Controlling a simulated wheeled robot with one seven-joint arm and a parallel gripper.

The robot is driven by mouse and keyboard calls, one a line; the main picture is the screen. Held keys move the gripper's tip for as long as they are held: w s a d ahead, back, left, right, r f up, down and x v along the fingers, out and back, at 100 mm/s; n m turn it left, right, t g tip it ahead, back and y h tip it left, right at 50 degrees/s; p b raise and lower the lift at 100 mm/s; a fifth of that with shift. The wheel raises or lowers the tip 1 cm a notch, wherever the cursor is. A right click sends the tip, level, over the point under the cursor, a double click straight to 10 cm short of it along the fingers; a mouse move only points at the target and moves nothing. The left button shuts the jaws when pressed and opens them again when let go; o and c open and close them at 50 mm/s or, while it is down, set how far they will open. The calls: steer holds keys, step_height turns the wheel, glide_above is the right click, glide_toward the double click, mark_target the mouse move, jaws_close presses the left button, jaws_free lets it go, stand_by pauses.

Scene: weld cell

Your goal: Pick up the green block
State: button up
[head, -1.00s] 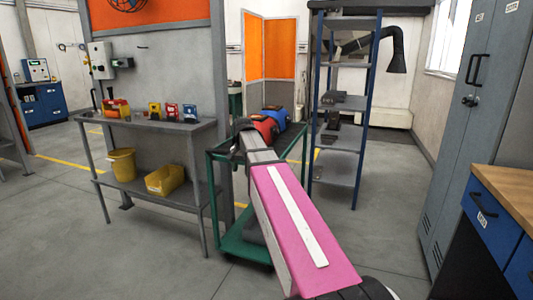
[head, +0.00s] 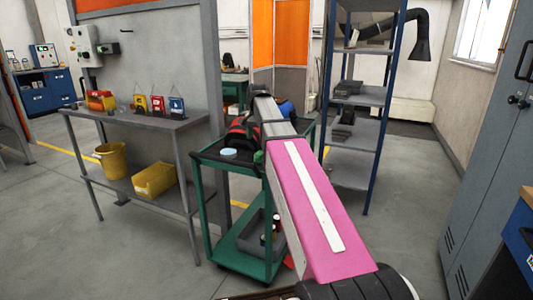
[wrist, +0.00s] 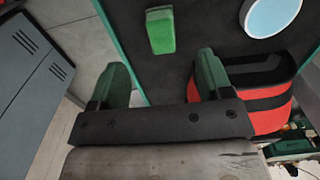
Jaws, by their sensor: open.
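The green block (wrist: 160,32) lies on the dark top tray of the green cart (wrist: 125,50), near the tray's edge, in the wrist view. My gripper (wrist: 162,78) is open, with its green fingers apart and nothing between them. The block is beyond the fingertips in the picture, roughly in line with the gap and apart from both. In the head view, the cart (head: 209,215) stands ahead and my arm reaches over it, hiding part of its top. A small green patch shows beside my arm there, but I cannot tell whether it is the block.
A pale blue disc (wrist: 272,14) and a red and black object (wrist: 265,115) are on the cart top, right of the block. A grey table (head: 145,122) stands left of the cart, a blue-posted shelf rack (head: 370,150) behind right, and grey lockers (head: 480,160) at right.

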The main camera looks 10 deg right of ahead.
mark_target(260, 152)
steer(key=shift+w+d+f, duration=0.15)
steer(key=shift+w+d, duration=0.15)
steer(key=shift+w, duration=0.1)
step_height(260, 152, down, 5)
steer(key=shift+r, duration=0.1)
steer(key=shift+w+d+f, duration=0.1)
steer(key=shift+w+f, duration=0.05)
steer(key=shift+f, duration=2.7)
steer(key=c, duration=1)
